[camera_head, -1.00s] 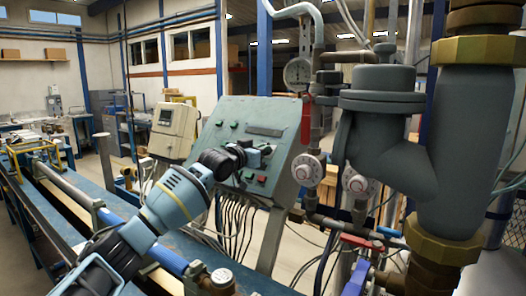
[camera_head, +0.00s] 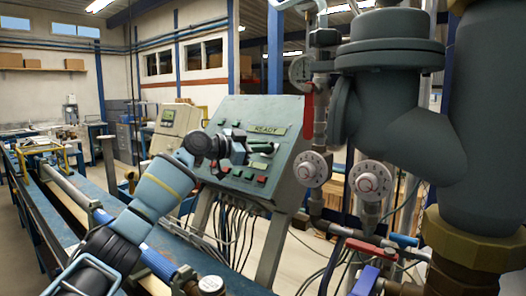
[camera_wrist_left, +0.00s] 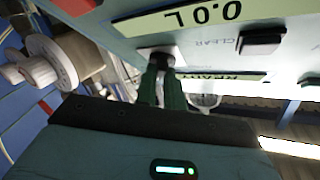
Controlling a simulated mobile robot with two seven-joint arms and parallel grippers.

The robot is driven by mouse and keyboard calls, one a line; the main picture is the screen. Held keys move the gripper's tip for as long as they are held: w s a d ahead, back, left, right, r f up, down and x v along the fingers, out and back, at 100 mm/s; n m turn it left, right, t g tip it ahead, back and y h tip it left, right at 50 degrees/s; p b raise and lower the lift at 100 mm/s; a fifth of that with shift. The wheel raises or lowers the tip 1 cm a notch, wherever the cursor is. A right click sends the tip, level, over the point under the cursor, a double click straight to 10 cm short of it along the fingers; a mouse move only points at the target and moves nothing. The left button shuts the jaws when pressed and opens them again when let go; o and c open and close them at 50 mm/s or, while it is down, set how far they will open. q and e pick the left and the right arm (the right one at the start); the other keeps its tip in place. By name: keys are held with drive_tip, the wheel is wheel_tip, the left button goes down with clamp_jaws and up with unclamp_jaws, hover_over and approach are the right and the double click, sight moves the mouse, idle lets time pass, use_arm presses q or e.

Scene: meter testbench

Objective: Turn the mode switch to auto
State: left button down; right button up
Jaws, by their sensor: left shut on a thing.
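The sloping grey-green control panel (camera_head: 285,165) stands in the middle of the head view, with a lit display reading READY (camera_head: 268,130). My left gripper (camera_head: 246,150) is at the panel's face, partly hiding its controls. In the left wrist view the panel appears upside down. There the gripper's two dark green fingers (camera_wrist_left: 162,92) are shut around a dark knob on a pale plate (camera_wrist_left: 160,58), which appears to be the mode switch. Its position marks are not readable. My right gripper is not in view.
The left wrist view shows a 0.0 L display (camera_wrist_left: 190,18), a black button (camera_wrist_left: 262,40) and a CLEAR label near the fingers. Right of the panel stand a red lever (camera_head: 308,115), round white dials (camera_head: 312,168) and large grey pipework (camera_head: 395,90). Cables hang below the panel.

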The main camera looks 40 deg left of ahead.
use_arm(q)
drive_tip(key=shift+a+m+g+h, duration=0.1)
drive_tip(key=shift+m+g+h, duration=0.6)
drive_tip(key=shift+m, duration=0.6)
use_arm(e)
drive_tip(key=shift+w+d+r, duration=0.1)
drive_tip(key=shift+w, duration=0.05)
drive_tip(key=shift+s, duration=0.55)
